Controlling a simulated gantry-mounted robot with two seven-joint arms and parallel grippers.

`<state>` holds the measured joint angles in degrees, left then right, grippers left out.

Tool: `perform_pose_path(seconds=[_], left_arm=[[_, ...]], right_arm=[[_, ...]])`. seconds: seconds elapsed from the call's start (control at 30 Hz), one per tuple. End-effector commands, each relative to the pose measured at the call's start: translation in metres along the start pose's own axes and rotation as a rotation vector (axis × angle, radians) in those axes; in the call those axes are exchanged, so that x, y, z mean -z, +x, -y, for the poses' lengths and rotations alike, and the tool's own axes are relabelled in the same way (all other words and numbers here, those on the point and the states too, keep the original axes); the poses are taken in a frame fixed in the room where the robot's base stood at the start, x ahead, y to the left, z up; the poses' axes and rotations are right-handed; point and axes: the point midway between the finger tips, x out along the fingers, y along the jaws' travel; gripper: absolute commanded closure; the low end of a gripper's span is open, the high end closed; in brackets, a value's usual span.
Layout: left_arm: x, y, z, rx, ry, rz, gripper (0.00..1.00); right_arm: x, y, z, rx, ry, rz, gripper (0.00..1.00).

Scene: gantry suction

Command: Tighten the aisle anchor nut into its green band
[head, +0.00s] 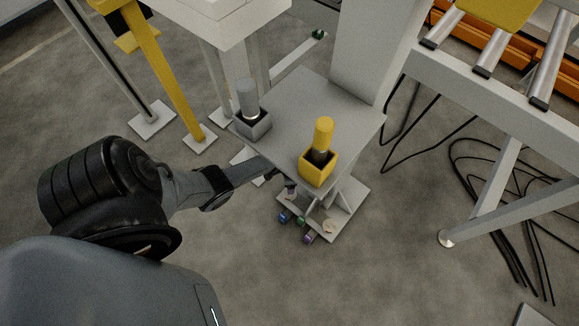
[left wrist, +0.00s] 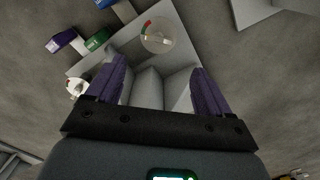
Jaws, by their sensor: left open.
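A pale round dial (left wrist: 160,38) with small red and green marks lies on a light grey base plate (left wrist: 182,22) in the left wrist view; the dial also shows in the head view (head: 329,227). A nut cannot be made out clearly. A small pale rounded part (left wrist: 75,87) sits beside the left finger, partly hidden. My left gripper (left wrist: 157,72) is open, its purple fingers apart, with the dial beyond the fingertips and pale grey plates between them. My right gripper is not in view.
Blue (head: 285,216), green (head: 300,220) and purple (head: 309,238) pieces stand by the base plate. A grey shelf (head: 300,100) overhangs it, carrying a grey holder (head: 252,125) and a yellow holder (head: 318,166), each with a cylinder. Black cables (head: 500,190) lie on the floor at right.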

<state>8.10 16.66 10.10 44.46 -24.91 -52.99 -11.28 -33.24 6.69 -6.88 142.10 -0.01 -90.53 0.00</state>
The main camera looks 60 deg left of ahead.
Motion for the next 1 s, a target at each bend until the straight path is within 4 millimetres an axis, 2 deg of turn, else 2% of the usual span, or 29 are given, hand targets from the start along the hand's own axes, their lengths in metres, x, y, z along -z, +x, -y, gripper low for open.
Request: perform_pose_path(seconds=[0.17, 0.6, 0.8, 1.0], left_arm=[[0.000, 0.017, -0.001, -0.003, -0.001, 0.001, 0.19], [0.000, 0.080, -0.001, -0.002, -0.001, 0.001, 0.19], [0.000, 0.099, -0.002, -0.002, 0.000, 0.001, 0.19], [0.000, 0.106, -0.001, -0.002, -0.001, 0.000, 0.19]], right_arm=[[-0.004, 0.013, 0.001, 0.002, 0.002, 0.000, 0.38], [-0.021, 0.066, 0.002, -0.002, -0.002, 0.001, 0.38], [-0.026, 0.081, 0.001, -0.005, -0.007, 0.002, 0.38], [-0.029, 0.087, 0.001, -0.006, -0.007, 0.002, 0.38]])
